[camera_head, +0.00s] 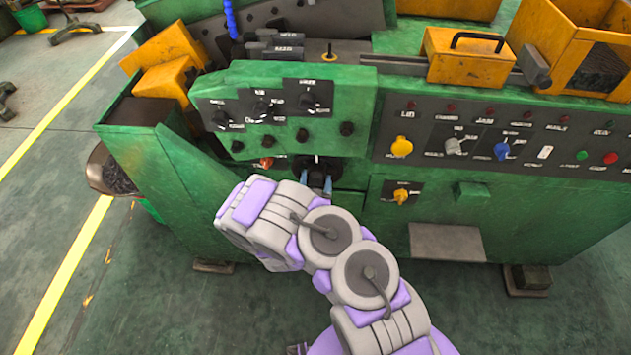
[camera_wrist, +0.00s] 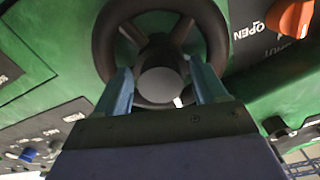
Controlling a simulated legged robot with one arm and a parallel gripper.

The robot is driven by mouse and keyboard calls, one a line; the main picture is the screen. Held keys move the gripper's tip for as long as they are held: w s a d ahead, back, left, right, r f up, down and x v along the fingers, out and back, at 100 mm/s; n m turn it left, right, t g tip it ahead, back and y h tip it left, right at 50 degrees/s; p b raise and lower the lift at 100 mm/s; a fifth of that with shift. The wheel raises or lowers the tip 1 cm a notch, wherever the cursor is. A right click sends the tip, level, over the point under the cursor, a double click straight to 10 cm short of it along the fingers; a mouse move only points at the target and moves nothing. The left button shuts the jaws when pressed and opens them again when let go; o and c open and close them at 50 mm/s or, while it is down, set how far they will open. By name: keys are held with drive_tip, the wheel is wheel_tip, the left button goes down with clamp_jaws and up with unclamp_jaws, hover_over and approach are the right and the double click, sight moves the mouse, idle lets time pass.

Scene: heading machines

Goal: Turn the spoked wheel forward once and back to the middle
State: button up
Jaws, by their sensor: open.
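The spoked wheel (camera_wrist: 215,38) is black, with a round rim, spokes and a grey hub (camera_wrist: 161,84). It fills the upper middle of the wrist view. In the head view the wheel (camera_head: 310,163) is a small dark shape on the green machine front, partly hidden by my arm. My gripper (camera_wrist: 161,82) is open, with one blue finger on each side of the hub. The fingers overlap the lower part of the wheel in the picture. I cannot tell whether they touch it. In the head view my gripper (camera_head: 315,184) is at the wheel, fingertips pointing at the machine.
An orange knob (camera_wrist: 290,17) marked OPEN sits beside the wheel. The green machine (camera_head: 150,160) carries a panel of black knobs (camera_head: 308,101) above the wheel and a dark panel with a yellow knob (camera_head: 402,147) to the right. Open floor (camera_head: 140,290) lies at the left front.

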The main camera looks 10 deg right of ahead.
drive_tip(key=shift+w, duration=0.1)
clamp_jaws()
idle(0.8)
